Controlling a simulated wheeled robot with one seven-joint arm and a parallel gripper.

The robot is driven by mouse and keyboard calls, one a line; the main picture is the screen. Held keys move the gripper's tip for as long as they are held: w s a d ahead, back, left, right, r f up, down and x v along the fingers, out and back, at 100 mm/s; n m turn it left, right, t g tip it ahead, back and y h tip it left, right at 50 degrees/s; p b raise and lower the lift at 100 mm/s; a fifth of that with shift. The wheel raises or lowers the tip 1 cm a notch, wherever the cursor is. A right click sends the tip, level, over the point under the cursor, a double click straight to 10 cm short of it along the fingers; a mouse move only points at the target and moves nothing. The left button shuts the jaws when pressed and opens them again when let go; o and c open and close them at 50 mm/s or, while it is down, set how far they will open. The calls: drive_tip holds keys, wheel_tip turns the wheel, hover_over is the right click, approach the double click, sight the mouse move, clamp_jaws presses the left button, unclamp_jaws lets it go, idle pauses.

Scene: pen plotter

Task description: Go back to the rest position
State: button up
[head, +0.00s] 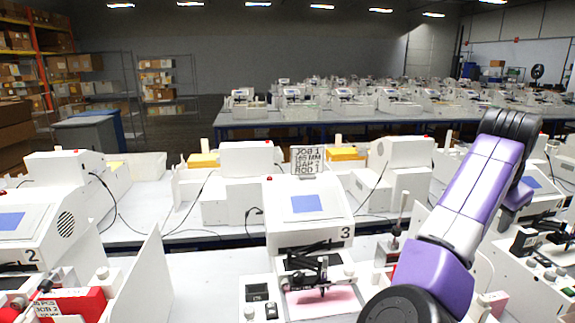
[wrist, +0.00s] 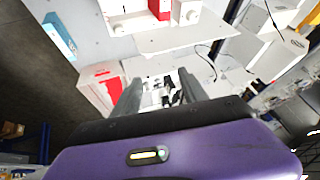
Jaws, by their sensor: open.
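My gripper (wrist: 160,88) shows in the wrist view as two grey fingers standing apart, with nothing visible between them. Beyond the fingers are white machine parts and a dark mechanism, tilted in the picture. In the head view my purple arm rises on the right and bends at a black joint; the gripper itself cannot be made out there. The plotter marked 3 (head: 305,226) stands in front, with a blue screen, a black pen mechanism (head: 318,268) and a pink sheet (head: 325,301) under it.
A job sign (head: 307,161) stands behind plotter 3. The plotter marked 2 (head: 30,235) is at left, with red parts (head: 72,303) near it. A white divider panel (head: 142,285) stands between the stations. Further machines fill the back tables.

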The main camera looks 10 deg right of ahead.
drive_tip(key=d+n+t+h+b, duration=0.2)
drive_tip(key=d+n+t+h, duration=0.2)
drive_tip(key=t+h, duration=0.15)
drive_tip(key=s+a+f+n+t+y+b, duration=0.25)
drive_tip(key=s+a+f+n+t, duration=0.4)
drive_tip(key=a, duration=0.45)
drive_tip(key=s+a+f+n+t+y+b, duration=0.1)
drive_tip(key=s+a+f+n+t+y, duration=0.4)
drive_tip(key=s+a+f, duration=0.45)
drive_tip(key=s+a+f+g+y+b, duration=0.1)
drive_tip(key=s+a+f, duration=0.3)
drive_tip(key=s, duration=0.6)
drive_tip(key=s+a+f+g+y+b, duration=0.1)
drive_tip(key=s+a+f, duration=0.4)
drive_tip(key=s, duration=0.5)
drive_tip(key=s+a+f+g+y+b, duration=0.1)
drive_tip(key=s+a+f+g, duration=0.3)
drive_tip(key=s, duration=0.6)
wheel_tip(320, 180, down, 2)
drive_tip(key=shift+a+f+y+b, duration=0.2)
drive_tip(key=shift+a+y+b, duration=0.1)
drive_tip(key=shift+a+b, duration=0.35)
